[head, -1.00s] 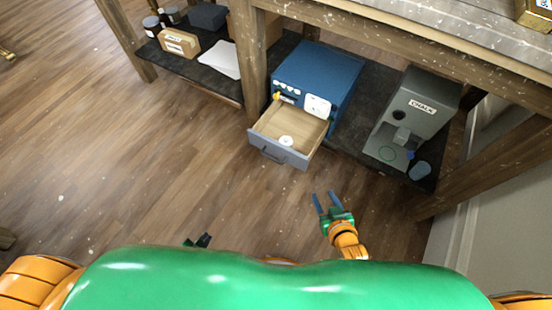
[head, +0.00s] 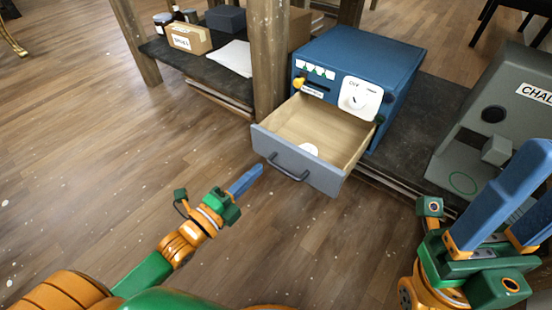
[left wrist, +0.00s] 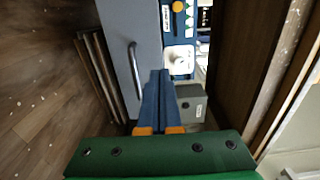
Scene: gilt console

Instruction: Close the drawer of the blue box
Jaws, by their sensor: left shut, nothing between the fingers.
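The blue box (head: 375,62) sits on the dark lower shelf in the head view. Its drawer (head: 300,168) is pulled out toward me, with a grey front, a dark bar handle (head: 288,168) and a small white round thing (head: 309,149) inside. My left gripper (head: 260,170) is shut and empty, just left of and below the drawer front, apart from it. In the left wrist view its fingers (left wrist: 160,75) point toward the drawer front (left wrist: 130,25) and handle (left wrist: 135,68). My right gripper (head: 515,205) is open and empty at the lower right.
A grey machine (head: 495,120) with a label stands right of the box. A wooden post (head: 268,60) rises at the box's left. A small cardboard box (head: 189,39), jars and a white sheet (head: 236,57) lie on the shelf further left. The floor in front is clear.

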